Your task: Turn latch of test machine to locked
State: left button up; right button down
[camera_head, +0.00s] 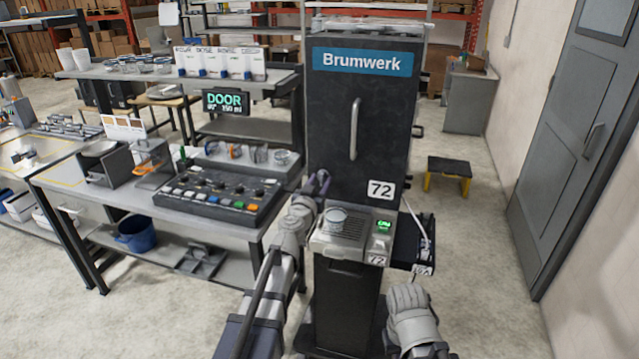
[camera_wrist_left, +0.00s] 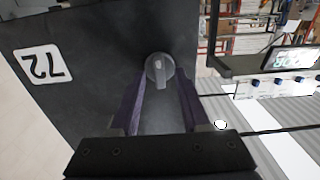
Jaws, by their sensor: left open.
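The test machine is a tall dark cabinet (camera_head: 335,90) with a blue "Brumwerk" sign and number 72 plates. Its latch (camera_wrist_left: 159,69) shows in the left wrist view as a round grey knob with a raised bar, on a dark panel. The bar points down in that picture. My left gripper (camera_head: 322,182) is at the cabinet's left side; its purple fingers (camera_wrist_left: 160,98) are open, one on each side of the latch. I cannot tell whether they touch it. The latch is not clearly seen in the head view. Only part of my right arm shows at the lower right.
A cup (camera_head: 337,217) stands on the machine's front ledge beside a small green display (camera_head: 383,227). A bench with a button panel (camera_head: 218,192) is close on the left. A step stool (camera_head: 448,174) and a grey door (camera_head: 577,140) are right, with open floor between.

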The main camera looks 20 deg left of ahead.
pick_arm(q)
grip_shut()
jog(key=shift+n, duration=0.3)
dwell(0.5)
jog(key=n, duration=0.3)
jog(key=shift+a+n, duration=0.1)
jog(key=shift+n, duration=0.3)
jog(key=n, duration=0.4)
jog(key=shift+f+n, duration=0.1)
jog(key=shift+n, duration=0.2)
jog(key=n, duration=0.4)
jog(key=shift+a, duration=0.1)
jog(key=n, duration=0.4)
jog(key=shift+f+n, duration=0.1)
jog(key=shift+n, duration=0.5)
